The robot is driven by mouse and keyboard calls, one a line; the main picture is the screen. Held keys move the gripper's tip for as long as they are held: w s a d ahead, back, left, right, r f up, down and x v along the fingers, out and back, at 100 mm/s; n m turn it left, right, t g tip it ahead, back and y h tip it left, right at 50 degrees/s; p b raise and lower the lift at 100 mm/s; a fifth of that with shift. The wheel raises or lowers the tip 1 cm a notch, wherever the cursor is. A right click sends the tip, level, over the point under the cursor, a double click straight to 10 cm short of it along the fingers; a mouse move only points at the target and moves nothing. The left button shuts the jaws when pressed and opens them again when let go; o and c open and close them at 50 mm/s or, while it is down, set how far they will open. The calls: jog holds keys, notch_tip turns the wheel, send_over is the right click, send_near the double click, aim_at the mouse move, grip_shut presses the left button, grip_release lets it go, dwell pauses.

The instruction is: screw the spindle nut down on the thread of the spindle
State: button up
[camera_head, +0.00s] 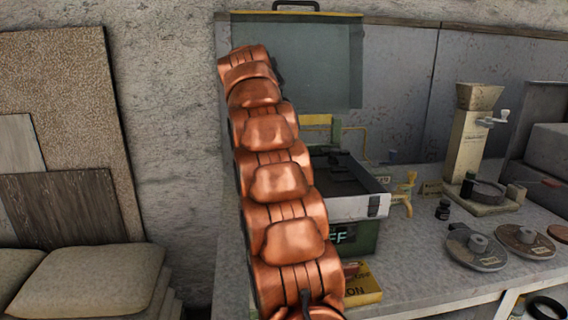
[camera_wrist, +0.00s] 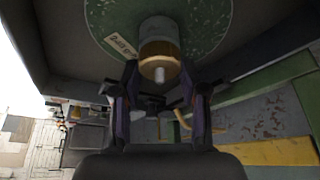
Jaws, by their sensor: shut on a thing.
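In the wrist view, the two fingers of my gripper (camera_wrist: 161,88) stand on either side of a brass-coloured spindle nut (camera_wrist: 160,52), shut on it. The pale tip of the spindle (camera_wrist: 159,74) shows at the middle of the nut. Behind it is a pale cylindrical part (camera_wrist: 158,28) in front of a green round disc (camera_wrist: 205,25) with a small paper label. How far the nut sits on the thread cannot be told. In the head view my copper-coloured arm hides the gripper, the nut and the spindle.
In the head view, a green box-like machine (camera_head: 365,235) with a grey tray (camera_head: 350,205) stands beside my arm. Loose discs (camera_head: 480,256) lie on the bench (camera_head: 415,270) at the right, near a beige stand (camera_head: 470,140). A yellow box (camera_head: 362,285) lies at the front.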

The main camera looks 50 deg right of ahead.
jog(key=shift+r+m, duration=0.1)
jog(key=shift+m, duration=0.2)
jog(key=shift+m+g+p, duration=0.4)
jog(key=shift+m+p, duration=0.4)
jog(key=shift+p, duration=0.15)
jog(key=shift+m+p, duration=0.3)
jog(key=o, duration=1.3)
jog(key=shift+c, duration=1.2)
